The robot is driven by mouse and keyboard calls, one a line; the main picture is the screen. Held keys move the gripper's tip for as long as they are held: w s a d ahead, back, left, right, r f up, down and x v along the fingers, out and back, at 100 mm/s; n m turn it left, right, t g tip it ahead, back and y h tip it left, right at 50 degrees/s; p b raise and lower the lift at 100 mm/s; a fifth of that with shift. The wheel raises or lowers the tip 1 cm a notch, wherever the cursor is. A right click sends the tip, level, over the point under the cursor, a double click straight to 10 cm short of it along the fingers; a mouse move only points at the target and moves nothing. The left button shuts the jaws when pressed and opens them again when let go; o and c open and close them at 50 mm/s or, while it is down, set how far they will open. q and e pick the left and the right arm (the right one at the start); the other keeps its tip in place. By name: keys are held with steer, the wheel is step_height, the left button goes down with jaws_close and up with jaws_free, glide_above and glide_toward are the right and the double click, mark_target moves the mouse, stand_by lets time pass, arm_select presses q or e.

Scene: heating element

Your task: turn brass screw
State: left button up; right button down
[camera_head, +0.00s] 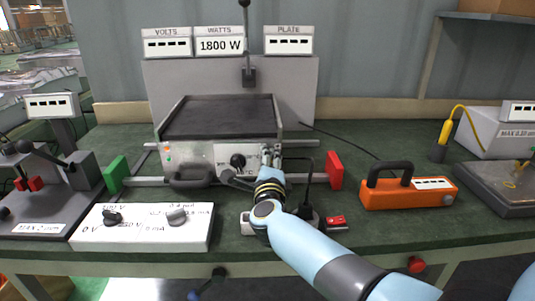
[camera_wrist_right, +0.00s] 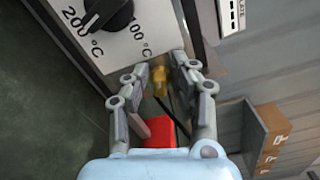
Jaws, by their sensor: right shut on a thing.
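The hot plate (camera_head: 172,150) stands in the middle of the bench, with a dark flat top and a pale front panel. My right gripper (camera_head: 271,155) is at the right end of that panel. The brass screw (camera_wrist_right: 158,76) shows in the right wrist view between the fingertips of my right gripper (camera_wrist_right: 159,82), which are shut on it. In the head view the gripper hides the screw. A black knob (camera_wrist_right: 108,14) with 200 °C and 100 °C marks is beside the gripper in the wrist view. My left gripper is not in view.
A red block (camera_head: 334,170) stands right of the hot plate and a green block (camera_head: 116,174) left of it. An orange handled device (camera_head: 408,192) is further right. A white box with two knobs (camera_head: 140,237) is at front left. A cable runs behind the red block.

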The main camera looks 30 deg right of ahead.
steer(key=n, duration=0.1)
steer(key=n+p, duration=0.1)
steer(key=n, duration=0.1)
steer(key=shift+f+n, duration=0.25)
steer(key=shift+n, duration=0.15)
steer(key=shift+f+p, duration=0.1)
steer(key=shift+p, duration=0.2)
steer(key=c, duration=1.3)
jaws_free()
steer(key=v, duration=1.2)
steer(key=shift+a, duration=0.1)
